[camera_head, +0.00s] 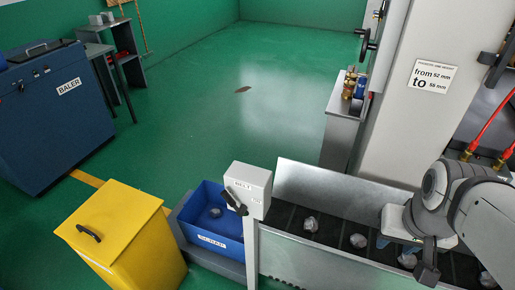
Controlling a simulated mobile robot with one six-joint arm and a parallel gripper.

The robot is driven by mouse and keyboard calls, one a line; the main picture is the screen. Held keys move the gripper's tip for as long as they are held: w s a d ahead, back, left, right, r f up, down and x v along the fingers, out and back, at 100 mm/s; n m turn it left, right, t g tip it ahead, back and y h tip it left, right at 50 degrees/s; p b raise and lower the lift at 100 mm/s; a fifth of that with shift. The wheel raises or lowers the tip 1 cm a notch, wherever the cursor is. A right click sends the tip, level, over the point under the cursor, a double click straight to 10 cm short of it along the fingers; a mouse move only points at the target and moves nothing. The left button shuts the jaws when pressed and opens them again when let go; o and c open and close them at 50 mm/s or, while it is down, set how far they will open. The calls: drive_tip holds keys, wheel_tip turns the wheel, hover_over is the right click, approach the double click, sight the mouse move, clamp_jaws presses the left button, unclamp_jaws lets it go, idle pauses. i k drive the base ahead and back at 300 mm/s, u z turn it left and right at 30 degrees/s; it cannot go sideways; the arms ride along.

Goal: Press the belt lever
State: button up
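The belt lever (235,202) is a black handle on the left side of a grey control box (254,184) with small lettering on top. The box stands on a post at the left end of the conveyor. My gripper (427,272) is at the lower right, over the conveyor, well to the right of the lever and apart from it. Its dark end points down; I cannot make out two separate fingers or whether it holds anything.
The conveyor belt (335,232) carries several crumpled silvery lumps between metal side walls. A blue scrap bin (215,241) with one lump stands left of the control box. A yellow bin (128,232) is farther left, a blue baler (52,112) behind. Green floor is open beyond.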

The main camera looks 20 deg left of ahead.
sight(240, 211)
drive_tip(key=u, duration=2.85)
drive_tip(key=k, duration=0.65)
drive_tip(key=z, duration=1.1)
drive_tip(key=i, duration=1)
drive_tip(key=u, duration=0.1)
